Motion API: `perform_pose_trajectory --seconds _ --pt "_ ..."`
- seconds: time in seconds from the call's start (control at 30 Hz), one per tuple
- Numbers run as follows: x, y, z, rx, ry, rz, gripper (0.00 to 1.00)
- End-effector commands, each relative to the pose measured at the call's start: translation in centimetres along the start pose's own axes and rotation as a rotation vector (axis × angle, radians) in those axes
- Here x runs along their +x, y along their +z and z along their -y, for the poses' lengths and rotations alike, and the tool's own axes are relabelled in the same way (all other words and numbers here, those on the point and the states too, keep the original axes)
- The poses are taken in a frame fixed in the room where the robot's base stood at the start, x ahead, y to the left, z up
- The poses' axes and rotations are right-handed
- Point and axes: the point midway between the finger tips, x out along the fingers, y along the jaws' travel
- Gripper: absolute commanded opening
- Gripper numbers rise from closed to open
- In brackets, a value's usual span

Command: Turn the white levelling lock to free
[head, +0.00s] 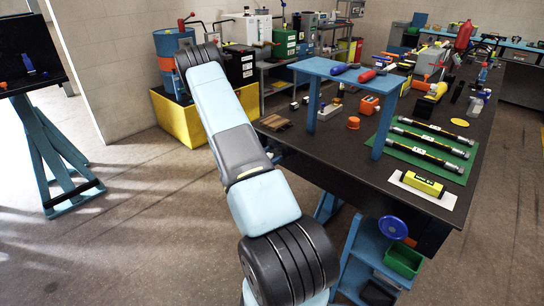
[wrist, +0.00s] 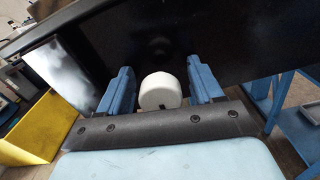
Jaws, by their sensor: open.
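The white levelling lock (wrist: 160,91) shows in the wrist view as a short, round white knob in front of a dark panel. A small dark mark shows at its lower edge. My gripper (wrist: 161,78) is open, with one blue finger on each side of the knob. A gap shows between the knob and each finger, so neither appears to touch it. I cannot tell how deep the knob sits between the fingers.
The dark panel (wrist: 235,50) fills most of the wrist view behind the knob. A yellow bin (wrist: 38,128) is at left, and blue framework (wrist: 297,130) at right. In the head view, the workbench (head: 330,150) with hoses and tools stands right of my arm.

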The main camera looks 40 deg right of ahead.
Motion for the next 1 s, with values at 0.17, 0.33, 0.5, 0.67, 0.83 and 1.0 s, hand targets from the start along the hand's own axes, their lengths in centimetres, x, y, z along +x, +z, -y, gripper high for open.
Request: perform_pose_trajectory --seconds 0.17,0.33,0.5,0.67,0.83,1.0 --pt "0.21 0.0 0.01 0.0 -0.001 0.0 0.66" --pt "0.18 0.0 0.0 0.0 0.0 0.0 0.62" --pt "0.17 0.01 0.0 0.0 0.0 0.0 0.45" --pt "0.17 0.01 -0.01 0.0 0.0 0.0 0.3" --pt "0.16 0.01 -0.03 0.0 0.0 0.0 0.14" --pt "0.36 0.03 -0.01 -0.003 -0.001 0.001 0.09"
